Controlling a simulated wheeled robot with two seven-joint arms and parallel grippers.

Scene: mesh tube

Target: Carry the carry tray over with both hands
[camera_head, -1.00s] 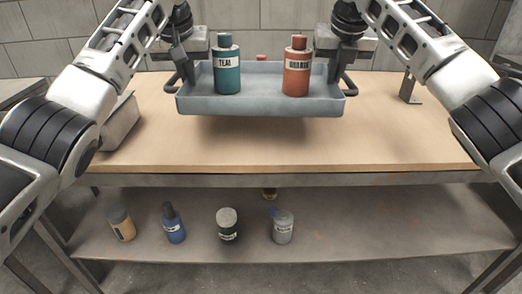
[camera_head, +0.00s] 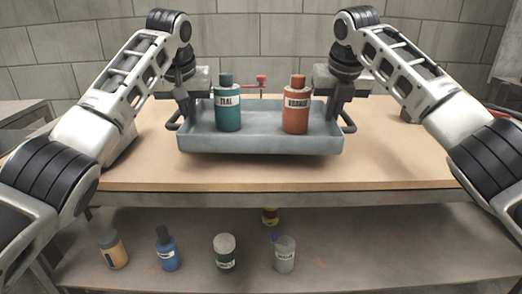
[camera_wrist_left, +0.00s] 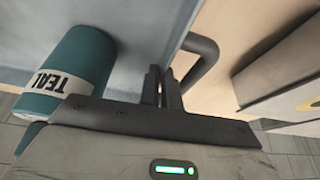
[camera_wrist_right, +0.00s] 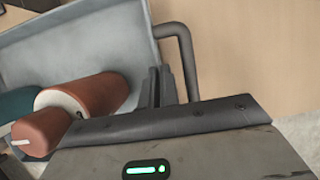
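The grey-blue carry tray (camera_head: 262,145) is level over the wooden table top, with a shadow beneath it; any gap is hard to judge. A teal bottle (camera_head: 228,115) stands in its left half and an orange-brown bottle (camera_head: 296,115) in its right half, both upright. My left gripper (camera_head: 186,118) is at the tray's left handle; in the left wrist view its fingers (camera_wrist_left: 163,88) are close together on the dark handle bar (camera_wrist_left: 208,50). My right gripper (camera_head: 336,118) is at the right handle; its fingers (camera_wrist_right: 158,88) are likewise closed on the bar (camera_wrist_right: 187,50).
A red-topped post (camera_head: 262,80) stands behind the tray. Several bottles and jars stand on the lower shelf (camera_head: 370,245).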

